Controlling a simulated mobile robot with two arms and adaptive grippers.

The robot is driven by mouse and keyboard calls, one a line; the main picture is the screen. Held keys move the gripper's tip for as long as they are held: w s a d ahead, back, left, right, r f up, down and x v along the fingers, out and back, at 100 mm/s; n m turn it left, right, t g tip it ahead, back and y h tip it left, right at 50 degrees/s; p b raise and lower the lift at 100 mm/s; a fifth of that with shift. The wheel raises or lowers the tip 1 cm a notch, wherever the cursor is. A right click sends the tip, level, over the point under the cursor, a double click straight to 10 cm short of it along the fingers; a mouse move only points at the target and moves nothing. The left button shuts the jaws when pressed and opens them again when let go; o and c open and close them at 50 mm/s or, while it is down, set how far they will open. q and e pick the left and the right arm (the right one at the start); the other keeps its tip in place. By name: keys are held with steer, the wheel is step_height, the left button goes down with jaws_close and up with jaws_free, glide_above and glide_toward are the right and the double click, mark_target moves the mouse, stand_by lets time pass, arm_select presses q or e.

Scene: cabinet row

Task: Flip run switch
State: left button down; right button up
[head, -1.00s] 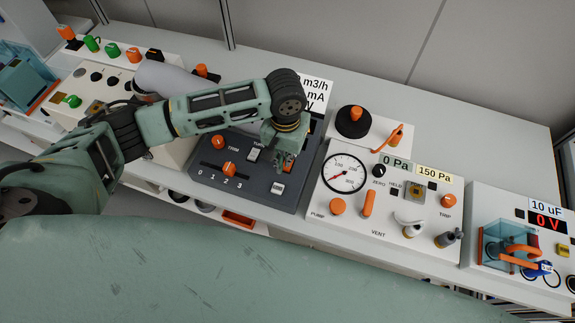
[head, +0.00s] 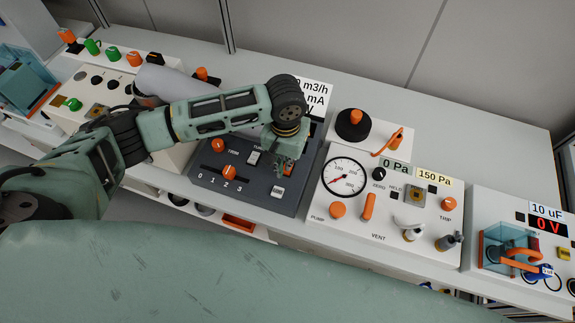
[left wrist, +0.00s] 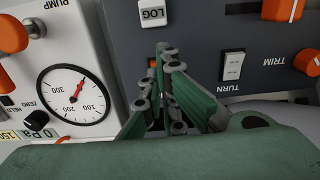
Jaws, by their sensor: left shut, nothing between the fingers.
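The dark control panel (head: 230,190) carries a slider, orange knobs and pale rocker switches. An orange-red switch (head: 288,170) on its right part is mostly hidden by my left gripper (head: 284,163). No run label is readable. In the left wrist view, my left gripper (left wrist: 168,55) is shut and empty, with its fingertips over the panel. A sliver of orange (left wrist: 152,63) shows beside the fingertips; contact cannot be told. The LOG switch (head: 278,192) lies just in front of it, and the TURN switch (head: 253,157) lies to its left. My right gripper is not in view.
A white gauge panel (head: 375,230) with orange knobs and a vent handle stands close to the right. A white box with a black-based orange knob (head: 355,117) stands behind it. A grey cylinder (head: 175,85) lies behind my left arm. The bench at the back right is clear.

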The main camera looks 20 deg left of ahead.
arm_select(q)
steer(key=shift+f+b, duration=0.3)
steer(key=shift+f, duration=0.9)
stand_by(0.9)
steer(key=shift+s, duration=0.1)
step_height(320, 180, up, 7)
steer(key=p, duration=0.9)
steer(key=shift+r, duration=0.1)
stand_by(0.5)
